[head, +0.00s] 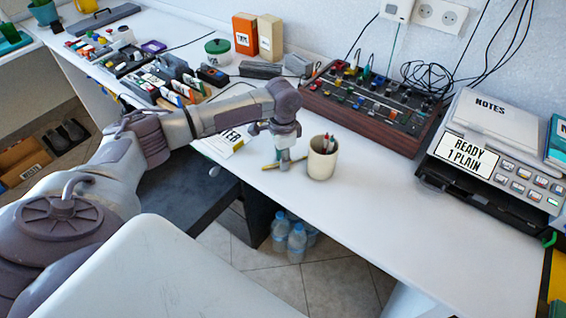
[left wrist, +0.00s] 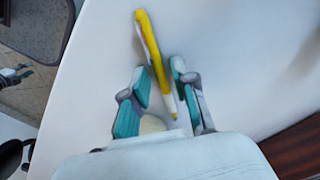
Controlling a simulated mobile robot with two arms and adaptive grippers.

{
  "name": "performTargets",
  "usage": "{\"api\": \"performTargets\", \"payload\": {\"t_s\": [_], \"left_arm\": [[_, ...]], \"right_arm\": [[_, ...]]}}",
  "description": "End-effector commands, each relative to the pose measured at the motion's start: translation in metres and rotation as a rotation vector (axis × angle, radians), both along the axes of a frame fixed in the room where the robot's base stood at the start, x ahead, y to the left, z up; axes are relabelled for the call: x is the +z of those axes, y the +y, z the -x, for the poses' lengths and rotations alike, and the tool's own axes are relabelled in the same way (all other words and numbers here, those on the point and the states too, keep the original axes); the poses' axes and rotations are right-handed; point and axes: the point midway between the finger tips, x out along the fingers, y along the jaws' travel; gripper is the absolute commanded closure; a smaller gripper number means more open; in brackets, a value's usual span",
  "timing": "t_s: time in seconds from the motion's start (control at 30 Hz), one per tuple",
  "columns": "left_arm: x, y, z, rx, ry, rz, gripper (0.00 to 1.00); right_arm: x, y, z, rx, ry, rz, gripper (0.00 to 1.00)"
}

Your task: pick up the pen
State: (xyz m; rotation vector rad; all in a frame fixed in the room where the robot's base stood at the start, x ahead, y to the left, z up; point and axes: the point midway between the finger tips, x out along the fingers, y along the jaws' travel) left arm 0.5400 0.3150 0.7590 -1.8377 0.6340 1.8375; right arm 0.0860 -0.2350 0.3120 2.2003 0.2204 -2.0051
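The yellow pen (left wrist: 150,45) lies on the white desk in the left wrist view, slanting between the open fingers of my left gripper (left wrist: 159,76). One end reaches out past the fingertips and the other lies between the fingers. In the head view my left gripper (head: 284,163) points down at the desk, and parts of the yellow pen (head: 269,167) show beside it; the middle is hidden by the fingers. A gap shows on both sides of the pen near the fingertips. My right gripper is in neither view.
A cream cup (head: 321,165) with pens in it stands just right of the left gripper. A labelled paper (head: 230,143) lies to the left. A mixer-like panel (head: 365,105) and a printer-like machine (head: 490,165) stand behind and right. The desk's front edge is close.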

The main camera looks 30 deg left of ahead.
Motion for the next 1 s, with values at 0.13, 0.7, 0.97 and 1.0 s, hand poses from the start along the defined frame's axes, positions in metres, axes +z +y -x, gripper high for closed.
{"api": "performTargets", "payload": {"t_s": [0.13, 0.7, 0.97, 1.0], "left_arm": [[0.0, 0.0, 0.0, 0.0, 0.0, 0.0, 1.0], [0.033, 0.0, -0.001, 0.001, -0.004, 0.001, 1.0], [0.105, 0.0, -0.001, 0.001, -0.006, 0.001, 1.0], [0.115, 0.0, -0.001, 0.0, -0.004, 0.001, 1.0]], "right_arm": [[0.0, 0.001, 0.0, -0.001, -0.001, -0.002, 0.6], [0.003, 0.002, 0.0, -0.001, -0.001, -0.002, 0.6], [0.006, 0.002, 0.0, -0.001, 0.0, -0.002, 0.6], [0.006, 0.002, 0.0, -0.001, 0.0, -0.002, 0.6]]}}
